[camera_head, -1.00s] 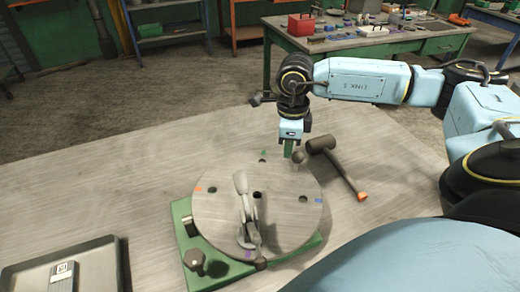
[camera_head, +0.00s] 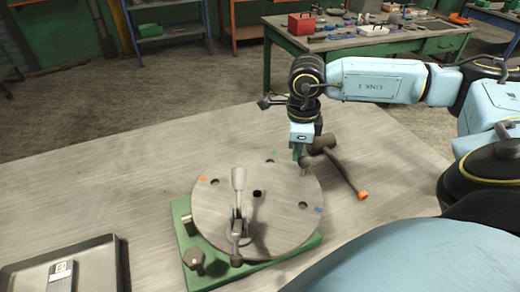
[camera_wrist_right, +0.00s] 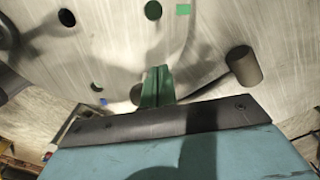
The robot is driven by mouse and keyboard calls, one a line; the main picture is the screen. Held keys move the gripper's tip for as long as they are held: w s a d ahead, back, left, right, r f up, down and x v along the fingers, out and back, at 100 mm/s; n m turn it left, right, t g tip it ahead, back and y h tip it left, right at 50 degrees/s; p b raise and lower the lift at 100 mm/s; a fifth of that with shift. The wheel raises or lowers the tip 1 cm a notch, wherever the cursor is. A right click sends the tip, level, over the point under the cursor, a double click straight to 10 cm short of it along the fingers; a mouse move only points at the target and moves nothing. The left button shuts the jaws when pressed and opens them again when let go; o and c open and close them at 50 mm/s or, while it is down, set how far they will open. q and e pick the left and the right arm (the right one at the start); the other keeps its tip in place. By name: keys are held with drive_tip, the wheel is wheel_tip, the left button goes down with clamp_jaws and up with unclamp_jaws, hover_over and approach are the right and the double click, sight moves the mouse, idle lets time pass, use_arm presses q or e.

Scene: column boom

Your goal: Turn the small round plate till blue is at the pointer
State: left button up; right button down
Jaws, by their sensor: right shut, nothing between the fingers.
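The round grey plate (camera_head: 275,225) lies on a green base (camera_head: 188,218). Its blue mark (camera_head: 319,210) is at the right rim, its orange mark (camera_head: 202,179) at the upper left, its green mark (camera_head: 274,153) at the far rim. The blue mark also shows in the right wrist view (camera_wrist_right: 103,102). I cannot clearly make out the pointer. A lever clamp (camera_head: 238,180) stands on the plate. My right gripper (camera_head: 298,153) is shut and empty at the far right rim, close beside a round dark knob (camera_head: 312,161); contact is unclear. My left gripper is out of view.
A mallet with an orange handle end (camera_head: 362,196) lies just right of the plate. A dark knob (camera_head: 195,258) sits on the base's near left corner. A tray (camera_head: 100,264) is at the near left. The table's left middle is clear.

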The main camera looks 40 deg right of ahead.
sight(308, 159)
drive_tip(key=shift+s, duration=0.95)
drive_tip(key=shift+s+a+b, duration=0.1)
drive_tip(key=shift+s+b, duration=0.2)
drive_tip(key=shift+b, duration=0.05)
drive_tip(key=shift+s+a, duration=0.1)
drive_tip(key=shift+s, duration=0.55)
